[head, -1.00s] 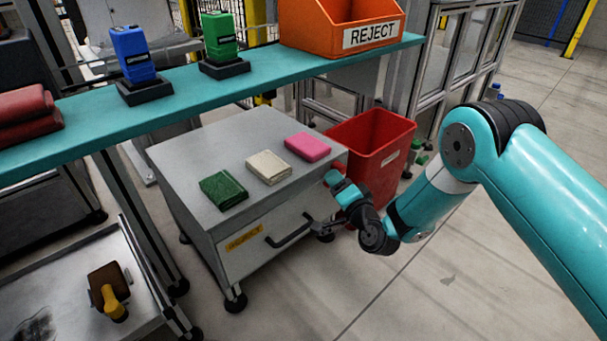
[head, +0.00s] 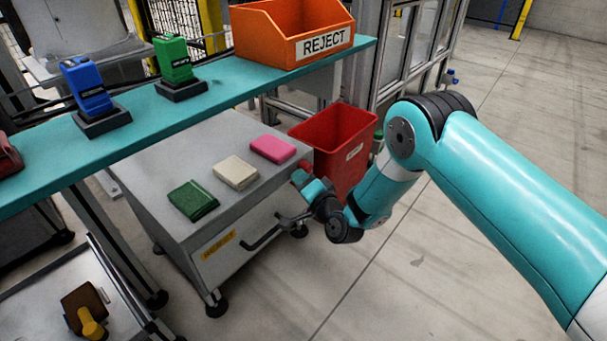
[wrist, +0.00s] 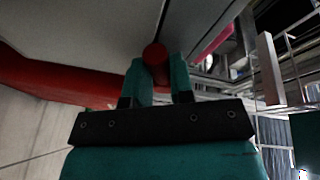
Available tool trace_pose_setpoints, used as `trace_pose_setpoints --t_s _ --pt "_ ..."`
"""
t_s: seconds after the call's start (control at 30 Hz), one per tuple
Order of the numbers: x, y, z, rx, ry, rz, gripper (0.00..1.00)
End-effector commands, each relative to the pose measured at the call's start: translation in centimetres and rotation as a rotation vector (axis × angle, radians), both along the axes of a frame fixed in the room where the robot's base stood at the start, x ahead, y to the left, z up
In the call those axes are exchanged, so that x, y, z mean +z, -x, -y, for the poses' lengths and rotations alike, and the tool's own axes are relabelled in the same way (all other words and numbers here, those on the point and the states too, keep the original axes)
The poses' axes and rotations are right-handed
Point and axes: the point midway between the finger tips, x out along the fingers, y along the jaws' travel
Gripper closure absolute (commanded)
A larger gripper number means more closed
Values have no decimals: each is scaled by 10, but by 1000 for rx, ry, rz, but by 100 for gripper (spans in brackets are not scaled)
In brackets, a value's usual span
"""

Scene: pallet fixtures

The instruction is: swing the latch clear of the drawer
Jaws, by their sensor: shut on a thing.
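The drawer (head: 232,258) is the shut front of a grey cabinet, with a yellow label and a dark bar handle (head: 262,233). My gripper (head: 300,182) is at the right end of the drawer front, near the cabinet's top right corner. In the wrist view a round red knob (wrist: 154,52), which looks like the latch's end, sits between the fingertips of my gripper (wrist: 160,72). The gripper is shut on it. In the head view my gripper and wrist hide the latch, so its angle across the drawer cannot be told.
A red bin (head: 335,145) stands close behind my gripper, right of the cabinet. Green (head: 193,201), cream (head: 235,173) and pink (head: 273,149) blocks lie on the cabinet top. A teal shelf (head: 228,92) with an orange reject box (head: 290,40) runs behind. The floor at front right is clear.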

Motion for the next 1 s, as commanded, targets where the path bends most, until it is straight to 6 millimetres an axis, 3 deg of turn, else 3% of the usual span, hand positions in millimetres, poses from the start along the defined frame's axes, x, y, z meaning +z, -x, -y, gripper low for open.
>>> trace_pose_setpoints --t_s 0.03,0.5,0.87,0.9,1.0 --pt "10 2 -1 3 -11 -22 100" --pt "18 3 0 -1 -239 -312 100" --pt "15 3 0 -2 -265 -343 100" --pt "15 3 0 -2 -265 -343 74" --pt "15 3 0 -2 -264 -341 52"
